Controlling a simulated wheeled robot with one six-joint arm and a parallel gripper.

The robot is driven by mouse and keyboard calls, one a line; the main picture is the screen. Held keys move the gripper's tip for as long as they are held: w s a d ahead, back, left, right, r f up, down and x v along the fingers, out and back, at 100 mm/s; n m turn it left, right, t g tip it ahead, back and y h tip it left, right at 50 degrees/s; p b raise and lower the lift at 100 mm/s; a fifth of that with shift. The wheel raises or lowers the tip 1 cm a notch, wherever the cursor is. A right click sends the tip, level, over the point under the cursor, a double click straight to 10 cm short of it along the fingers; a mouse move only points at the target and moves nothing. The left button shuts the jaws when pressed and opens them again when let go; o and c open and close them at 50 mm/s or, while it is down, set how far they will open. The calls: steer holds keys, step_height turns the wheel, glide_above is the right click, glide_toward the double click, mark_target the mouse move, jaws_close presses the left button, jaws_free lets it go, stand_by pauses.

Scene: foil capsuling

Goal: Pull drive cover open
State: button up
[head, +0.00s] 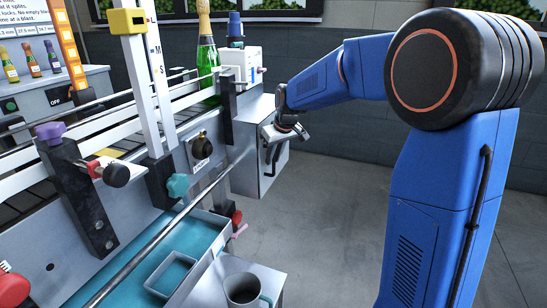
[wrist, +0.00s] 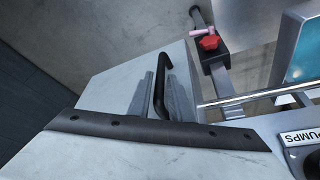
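The drive cover (head: 251,152) is the pale grey box at the right end of the machine, and it looks closed. Its black bar handle (head: 277,158) is on the right face. In the wrist view the handle (wrist: 162,88) stands up from the pale cover (wrist: 105,80). My gripper (head: 284,134) is at the cover's upper right, close to the handle. The gripper looks open. Contact with the handle cannot be told.
A green bottle (head: 207,58) stands on the conveyor behind the cover. A grey mug (head: 243,291) and a teal tray (head: 172,275) are at the front. A red knob (wrist: 209,42) sits near the cover. Grey floor (head: 330,210) to the right is clear.

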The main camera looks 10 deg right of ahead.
jaws_close()
